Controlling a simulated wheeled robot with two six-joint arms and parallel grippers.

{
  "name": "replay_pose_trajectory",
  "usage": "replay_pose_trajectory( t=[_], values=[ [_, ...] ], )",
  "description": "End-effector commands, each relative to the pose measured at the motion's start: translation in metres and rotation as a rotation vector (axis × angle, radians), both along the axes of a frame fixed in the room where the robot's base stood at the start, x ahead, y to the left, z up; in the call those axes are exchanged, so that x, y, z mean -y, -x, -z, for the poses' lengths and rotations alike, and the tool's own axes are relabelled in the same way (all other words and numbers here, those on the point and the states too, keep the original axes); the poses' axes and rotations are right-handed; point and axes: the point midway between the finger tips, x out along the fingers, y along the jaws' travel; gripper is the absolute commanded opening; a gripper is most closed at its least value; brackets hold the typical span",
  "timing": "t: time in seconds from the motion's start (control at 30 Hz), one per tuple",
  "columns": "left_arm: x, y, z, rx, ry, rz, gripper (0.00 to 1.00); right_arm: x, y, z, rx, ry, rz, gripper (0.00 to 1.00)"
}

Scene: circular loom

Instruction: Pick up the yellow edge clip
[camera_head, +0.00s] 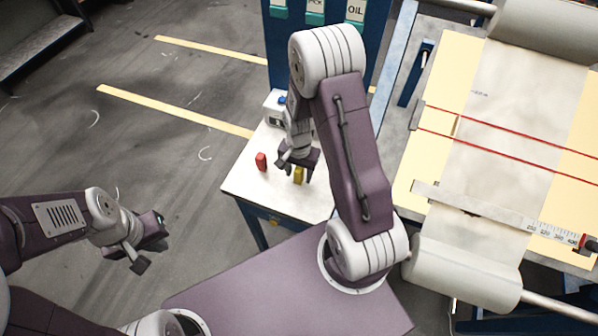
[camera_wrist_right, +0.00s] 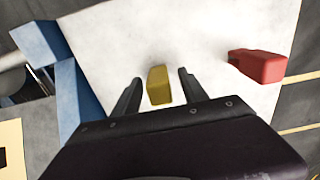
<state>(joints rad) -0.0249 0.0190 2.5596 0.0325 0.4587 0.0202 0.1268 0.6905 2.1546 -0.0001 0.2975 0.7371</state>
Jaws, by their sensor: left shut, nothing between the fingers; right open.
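The yellow edge clip (camera_head: 298,175) stands on the small white table, partly hidden by my right gripper in the head view. In the right wrist view the yellow clip (camera_wrist_right: 159,85) lies between the two open fingers, with a gap on each side. My right gripper (camera_head: 296,167) is open and over the clip; its fingers also show in the right wrist view (camera_wrist_right: 157,88). I cannot tell whether the fingertips are down at the clip's height. My left gripper (camera_head: 150,247) is shut and empty, over the floor at the lower left.
A red clip (camera_head: 261,161) stands on the white table (camera_head: 240,183), left of the yellow one. A grey-white device (camera_head: 273,108) sits at the table's back. The loom frame with pale fabric (camera_head: 500,130) and red lines fills the right. Open floor lies left.

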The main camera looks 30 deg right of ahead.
Motion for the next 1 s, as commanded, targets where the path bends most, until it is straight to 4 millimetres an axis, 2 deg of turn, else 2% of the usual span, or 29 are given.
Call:
replay_pose_trajectory(
  t=[0.1, 0.3, 0.33, 0.5, 0.83, 1.0],
  values=[
    [0.000, 0.000, -0.001, -0.001, 0.000, 0.000, 0.00, 0.000, 0.001, 0.012, -0.001, 0.000, 0.000, 0.51],
    [0.000, 0.000, -0.001, -0.001, 0.000, 0.000, 0.00, 0.000, 0.000, 0.014, 0.001, 0.000, 0.001, 0.51],
    [0.000, 0.000, -0.001, -0.001, 0.000, 0.000, 0.00, 0.000, 0.000, 0.014, 0.001, 0.000, 0.001, 0.48],
    [0.000, 0.000, -0.001, -0.001, 0.000, 0.000, 0.00, 0.000, 0.000, 0.014, 0.001, 0.000, 0.000, 0.01],
    [0.000, 0.000, 0.000, 0.000, 0.000, 0.000, 0.00, 0.000, 0.000, 0.012, 0.001, 0.000, 0.000, 0.00],
    [0.000, 0.000, 0.002, 0.000, 0.000, 0.000, 0.00, 0.000, -0.001, -0.004, 0.006, 0.000, 0.000, 0.00]
  ],
)
